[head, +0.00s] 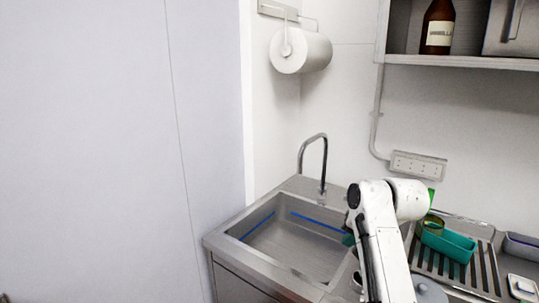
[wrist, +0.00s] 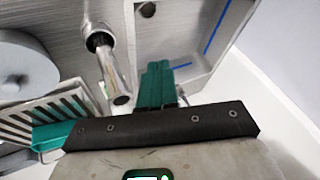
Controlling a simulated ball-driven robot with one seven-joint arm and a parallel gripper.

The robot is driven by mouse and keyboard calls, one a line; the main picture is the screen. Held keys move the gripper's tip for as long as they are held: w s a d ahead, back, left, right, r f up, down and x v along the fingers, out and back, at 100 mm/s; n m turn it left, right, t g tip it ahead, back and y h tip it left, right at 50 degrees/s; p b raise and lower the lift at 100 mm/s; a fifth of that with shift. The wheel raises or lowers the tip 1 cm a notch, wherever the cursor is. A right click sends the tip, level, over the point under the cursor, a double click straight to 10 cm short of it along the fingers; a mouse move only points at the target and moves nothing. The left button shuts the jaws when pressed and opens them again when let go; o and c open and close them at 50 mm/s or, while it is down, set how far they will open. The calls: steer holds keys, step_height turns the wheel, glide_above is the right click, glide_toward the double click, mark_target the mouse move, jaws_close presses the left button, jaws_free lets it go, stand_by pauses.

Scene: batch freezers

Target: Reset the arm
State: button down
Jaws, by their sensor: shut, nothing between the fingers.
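My arm (head: 380,240) rises at the lower right of the head view, in front of the sink's right edge and the drainboard. My gripper shows in the wrist view as teal fingers (wrist: 156,86) held together with nothing between them. In that view the fingers overlap the edge of the sink basin, beside the tap. In the head view the gripper is mostly hidden behind my arm; only a small teal bit shows at the basin's right side.
A steel sink (head: 300,245) with a curved tap (head: 314,160) stands close to my arm. Right of it, a slatted drainboard (head: 480,272) holds a teal tray (head: 450,244). A shelf with a brown bottle (head: 438,28) hangs above. A paper roll (head: 302,52) is on the wall.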

steer(key=s+d+f+n+g+h, duration=0.1)
steer(key=s+d+f+n+g, duration=0.2)
steer(key=s+f, duration=1.75)
steer(key=s+d+f+g, duration=0.1)
steer(key=s+d+f, duration=0.1)
steer(key=s, duration=1.2)
steer(key=s+d+f+g+h, duration=0.1)
steer(key=s+d+f, duration=0.1)
steer(key=s, duration=1.2)
steer(key=shift+s+n+h, duration=0.3)
steer(key=shift+n, duration=0.1)
